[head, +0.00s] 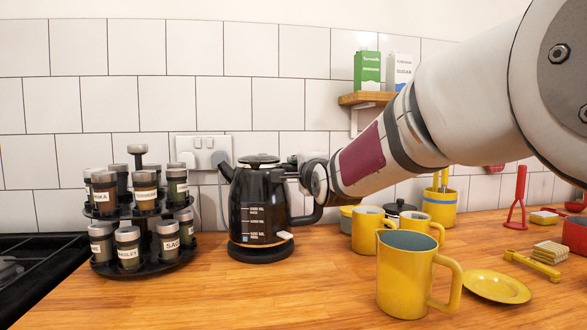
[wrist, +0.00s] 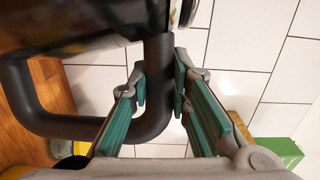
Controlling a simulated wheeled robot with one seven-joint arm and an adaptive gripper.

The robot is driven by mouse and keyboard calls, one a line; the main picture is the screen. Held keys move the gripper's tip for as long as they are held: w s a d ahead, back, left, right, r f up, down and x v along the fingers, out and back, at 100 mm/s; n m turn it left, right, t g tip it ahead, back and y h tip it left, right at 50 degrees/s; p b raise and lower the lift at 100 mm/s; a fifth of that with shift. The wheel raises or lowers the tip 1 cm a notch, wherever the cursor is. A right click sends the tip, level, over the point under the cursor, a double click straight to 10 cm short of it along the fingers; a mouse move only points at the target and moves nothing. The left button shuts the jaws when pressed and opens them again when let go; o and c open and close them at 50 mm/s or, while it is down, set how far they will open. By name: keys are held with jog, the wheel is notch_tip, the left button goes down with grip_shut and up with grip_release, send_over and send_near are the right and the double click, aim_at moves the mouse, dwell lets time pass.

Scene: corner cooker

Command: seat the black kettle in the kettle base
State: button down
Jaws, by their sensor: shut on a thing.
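The black kettle (head: 258,205) stands upright over the round black kettle base (head: 261,252) on the wooden counter. Its underside is at or just above the base; I cannot tell whether it is fully down. My gripper (head: 308,181) reaches in from the right at the upper part of the kettle handle (head: 310,216). In the wrist view my gripper (wrist: 161,82) has its green-padded fingers on either side of the black handle (wrist: 158,112), shut on it. The wrist view shows only part of the kettle body (wrist: 75,20); the base is hidden there.
A spice rack (head: 145,215) stands close left of the kettle. A yellow jug (head: 405,275) and yellow mugs (head: 369,230) stand to the right, below my arm. A wall socket (head: 203,152) is behind. The counter in front of the kettle is clear.

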jog(key=shift+f+b, duration=0.55)
jog(key=shift+b, duration=0.3)
dwell(0.4)
jog(key=c, duration=1.4)
grip_release()
jog(key=shift+f, duration=0.35)
jog(key=shift+s+d+r+b, duration=0.15)
jog(key=shift+s+b, duration=0.35)
jog(key=shift+s, duration=0.25)
jog(key=shift+s+d+b, duration=0.15)
jog(key=shift+s+b, duration=0.35)
jog(key=shift+s, duration=0.25)
jog(key=s, duration=0.4)
jog(key=s+d, duration=0.1)
jog(key=s, duration=0.3)
jog(key=s+d, duration=0.1)
jog(key=s, duration=0.2)
jog(key=shift+s+d+r, duration=0.1)
jog(key=shift+s+r, duration=0.05)
jog(key=shift+s, duration=0.25)
